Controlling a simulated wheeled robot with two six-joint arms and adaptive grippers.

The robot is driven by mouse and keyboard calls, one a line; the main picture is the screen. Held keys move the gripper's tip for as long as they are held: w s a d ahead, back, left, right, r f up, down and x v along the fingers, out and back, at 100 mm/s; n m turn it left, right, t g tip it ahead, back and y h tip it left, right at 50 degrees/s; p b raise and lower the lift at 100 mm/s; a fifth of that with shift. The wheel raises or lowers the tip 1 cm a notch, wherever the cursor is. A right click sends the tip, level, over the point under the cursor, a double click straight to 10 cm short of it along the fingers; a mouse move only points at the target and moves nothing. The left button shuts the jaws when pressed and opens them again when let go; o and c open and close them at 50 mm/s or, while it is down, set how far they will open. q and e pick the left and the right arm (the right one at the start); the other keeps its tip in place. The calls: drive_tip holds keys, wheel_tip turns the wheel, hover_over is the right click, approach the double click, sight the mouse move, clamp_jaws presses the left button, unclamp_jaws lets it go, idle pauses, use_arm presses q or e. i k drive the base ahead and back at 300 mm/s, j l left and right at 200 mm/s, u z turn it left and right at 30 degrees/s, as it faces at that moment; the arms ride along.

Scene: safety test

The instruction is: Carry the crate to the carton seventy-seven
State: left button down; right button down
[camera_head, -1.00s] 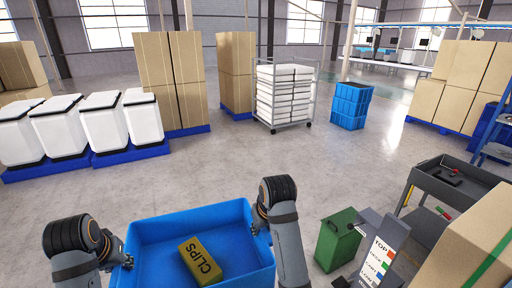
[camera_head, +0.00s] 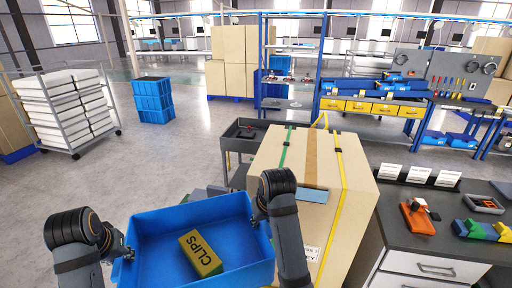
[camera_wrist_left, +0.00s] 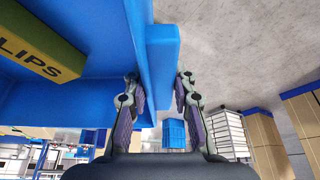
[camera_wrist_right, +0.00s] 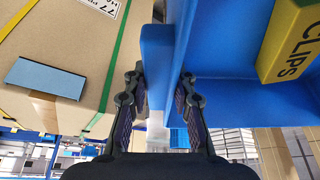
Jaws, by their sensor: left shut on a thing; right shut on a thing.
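A blue open crate (camera_head: 165,222) is held between my two arms at the bottom of the head view. A yellow box marked CLIPS (camera_head: 201,253) lies inside it. My left gripper (camera_wrist_left: 158,92) is shut on the crate's left wall. My right gripper (camera_wrist_right: 160,88) is shut on its right wall. A large brown carton (camera_head: 275,158) with green and yellow straps stands just right of the crate. In the right wrist view a label on the carton (camera_wrist_right: 50,40) reads 77. A flat blue piece (camera_head: 313,195) is on the carton.
A grey cart (camera_head: 236,144) stands behind the carton. A dark counter (camera_head: 462,195) with tools is at the right. A wheeled rack (camera_head: 66,112) and blue crates (camera_head: 153,100) stand farther left. Open floor lies at the left and centre.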

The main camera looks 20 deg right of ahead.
sight(311, 159)
drive_tip(key=z, duration=1.1)
